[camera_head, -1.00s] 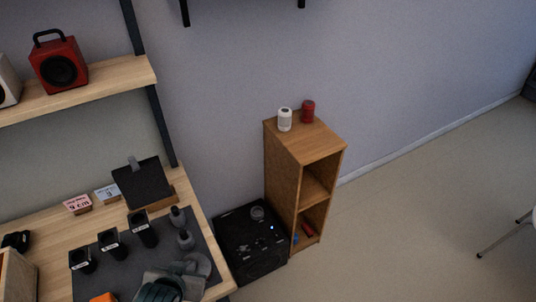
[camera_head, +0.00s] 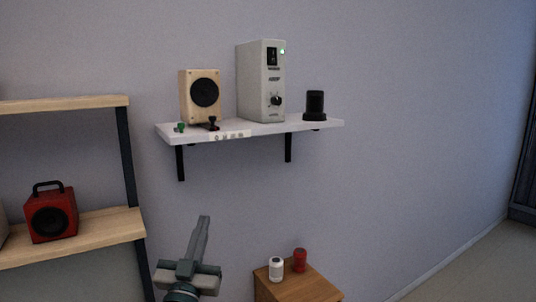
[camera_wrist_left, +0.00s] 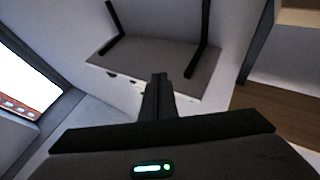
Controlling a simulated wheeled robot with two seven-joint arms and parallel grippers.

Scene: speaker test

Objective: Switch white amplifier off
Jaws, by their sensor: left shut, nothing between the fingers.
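The white amplifier (camera_head: 262,82) stands upright on a white wall shelf (camera_head: 300,127) in the head view. Its front has a dark switch (camera_head: 272,57) near the top, a small green light (camera_head: 283,51) beside it and a black knob (camera_head: 277,100) lower down. My left gripper (camera_head: 204,222) is shut and empty, pointing up, below the wall shelf and apart from it. In the left wrist view the shut fingers (camera_wrist_left: 159,80) show in front of the shelf's underside (camera_wrist_left: 150,65), with its two black brackets. The amplifier cannot be made out there. My right gripper is not in view.
Small green and black items sit at the shelf's front left. A red speaker (camera_head: 51,212) is on the left rack. A wooden cabinet (camera_head: 300,287) bears a white and a red can.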

